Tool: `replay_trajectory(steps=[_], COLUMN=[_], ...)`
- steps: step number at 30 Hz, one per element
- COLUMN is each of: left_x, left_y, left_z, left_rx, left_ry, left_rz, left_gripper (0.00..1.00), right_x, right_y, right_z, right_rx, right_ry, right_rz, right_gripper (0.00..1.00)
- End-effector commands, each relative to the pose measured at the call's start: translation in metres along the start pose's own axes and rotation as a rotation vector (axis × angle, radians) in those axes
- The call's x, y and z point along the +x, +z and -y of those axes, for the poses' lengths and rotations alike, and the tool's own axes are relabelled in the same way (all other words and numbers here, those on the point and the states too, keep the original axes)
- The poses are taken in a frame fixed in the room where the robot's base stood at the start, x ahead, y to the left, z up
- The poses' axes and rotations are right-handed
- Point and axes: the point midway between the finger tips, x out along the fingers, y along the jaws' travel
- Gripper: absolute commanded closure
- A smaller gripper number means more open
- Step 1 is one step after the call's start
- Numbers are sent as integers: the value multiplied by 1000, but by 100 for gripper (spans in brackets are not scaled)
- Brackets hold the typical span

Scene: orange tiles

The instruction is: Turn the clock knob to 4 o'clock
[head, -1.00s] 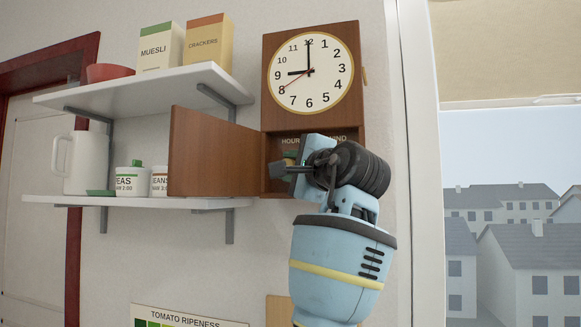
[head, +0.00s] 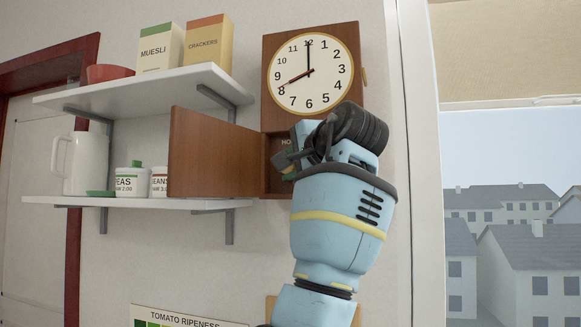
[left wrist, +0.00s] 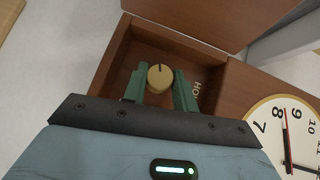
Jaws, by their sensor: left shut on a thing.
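The round clock face (head: 309,85) is on a wooden case on the wall. Its long hand points to 12, and its short hand and a red hand both point to about 8. Below the face is an open wooden compartment (head: 277,181) with its door (head: 213,155) swung out to the left. My left gripper (left wrist: 160,90) reaches into the compartment, its green fingers shut on the round brass knob (left wrist: 161,77). The knob has a dark mark on its face. In the head view my left gripper (head: 290,163) hides the knob. My right gripper is in neither view.
Two white shelves (head: 150,82) are at the left, holding boxes, a red bowl (head: 109,72), a jug and jars. The open door stands close to my gripper's left. A window (head: 515,150) is at the right. A chart (head: 185,318) hangs below.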

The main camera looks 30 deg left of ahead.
Motion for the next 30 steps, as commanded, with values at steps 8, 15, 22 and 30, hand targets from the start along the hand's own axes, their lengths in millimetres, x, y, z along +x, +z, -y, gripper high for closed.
replay_trajectory(steps=[8, 15, 22, 30], left_x=[0, 0, 0, 0], left_y=[0, 0, 0, 0], left_z=[1, 1, 1, 1], left_rx=[-107, -149, -157, -156], left_ry=[111, 154, 161, 160], left_rz=[-5, -7, -8, -8], left_gripper=[95, 95, 95, 64], right_x=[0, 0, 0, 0], right_y=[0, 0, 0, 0], right_z=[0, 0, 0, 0], right_rx=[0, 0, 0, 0], right_ry=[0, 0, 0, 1], right_rz=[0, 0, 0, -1], right_gripper=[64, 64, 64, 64])
